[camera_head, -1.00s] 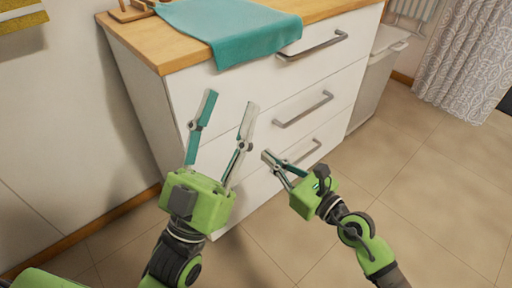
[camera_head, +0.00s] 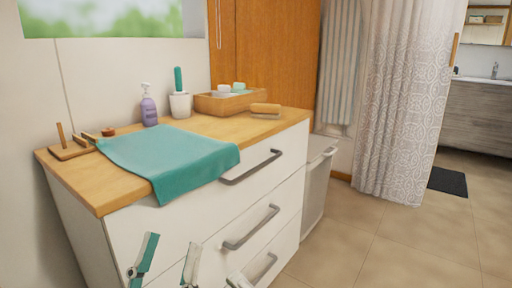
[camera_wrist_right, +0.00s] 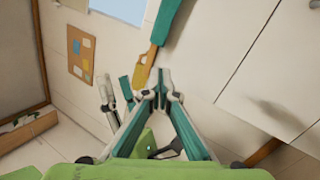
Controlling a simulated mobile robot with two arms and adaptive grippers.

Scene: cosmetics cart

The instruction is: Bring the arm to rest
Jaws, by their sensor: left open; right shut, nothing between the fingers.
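My left gripper (camera_head: 173,242) shows at the bottom of the head view, its two fingers spread and empty in front of the white drawer cabinet (camera_head: 180,228). Its body is below the picture. My right gripper (camera_wrist_right: 160,78) is shut in the right wrist view, with its fingertips together and nothing between them. In the head view only a small pale tip, probably of my right gripper, shows at the bottom edge by the lowest drawer. Both arms are otherwise out of the head view.
On the wooden top (camera_head: 262,122) are a teal cloth (camera_head: 172,157), purple pump bottle (camera_head: 149,107), white cup (camera_head: 180,104), wooden tray (camera_head: 214,104) and brush (camera_head: 265,109). A bin (camera_head: 316,185) stands right of the cabinet.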

